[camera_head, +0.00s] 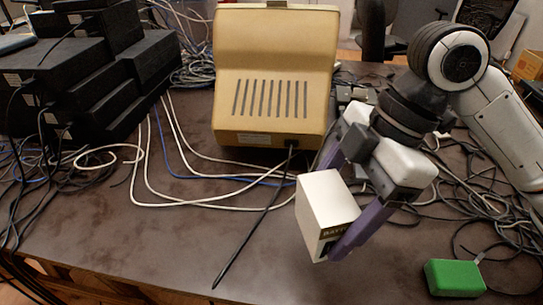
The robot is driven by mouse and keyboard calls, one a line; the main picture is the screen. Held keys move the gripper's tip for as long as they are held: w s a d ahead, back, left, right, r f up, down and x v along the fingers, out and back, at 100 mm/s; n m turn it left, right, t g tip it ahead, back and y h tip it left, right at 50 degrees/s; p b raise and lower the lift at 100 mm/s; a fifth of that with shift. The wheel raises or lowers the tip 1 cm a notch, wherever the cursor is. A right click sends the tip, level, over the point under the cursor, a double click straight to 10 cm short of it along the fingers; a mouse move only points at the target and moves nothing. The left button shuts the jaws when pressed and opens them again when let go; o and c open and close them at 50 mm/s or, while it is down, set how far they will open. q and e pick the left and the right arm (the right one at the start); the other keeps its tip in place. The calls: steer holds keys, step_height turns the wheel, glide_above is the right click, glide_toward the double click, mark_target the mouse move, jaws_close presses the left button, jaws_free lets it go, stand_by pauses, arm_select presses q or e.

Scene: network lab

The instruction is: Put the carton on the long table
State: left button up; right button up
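A small white carton (322,208) with a dark printed end is held tilted between the purple fingers of my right gripper (338,215). The gripper comes in from the right and is shut on the carton. The carton is over the front middle of a long dark brown table (200,225); I cannot tell whether it touches the top. My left gripper is not in view.
A beige monitor (272,75) stands at the back middle. Black boxes (85,75) are stacked at the left. Loose cables lie at left, middle and right. A green block (454,278) is at the front right. The front middle of the table is mostly bare.

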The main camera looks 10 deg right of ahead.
step_height(320, 180, down, 6)
steer(key=shift+r+b, duration=0.1)
steer(key=shift+b, duration=0.85)
steer(key=shift+f, duration=0.25)
step_height(320, 180, down, 3)
steer(key=shift+f+b, duration=0.1)
steer(key=shift+b, duration=0.55)
steer(key=shift+f, duration=0.3)
steer(key=shift+r, duration=0.1)
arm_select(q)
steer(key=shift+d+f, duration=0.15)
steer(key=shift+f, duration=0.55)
arm_select(e)
steer(key=o, duration=1.2)
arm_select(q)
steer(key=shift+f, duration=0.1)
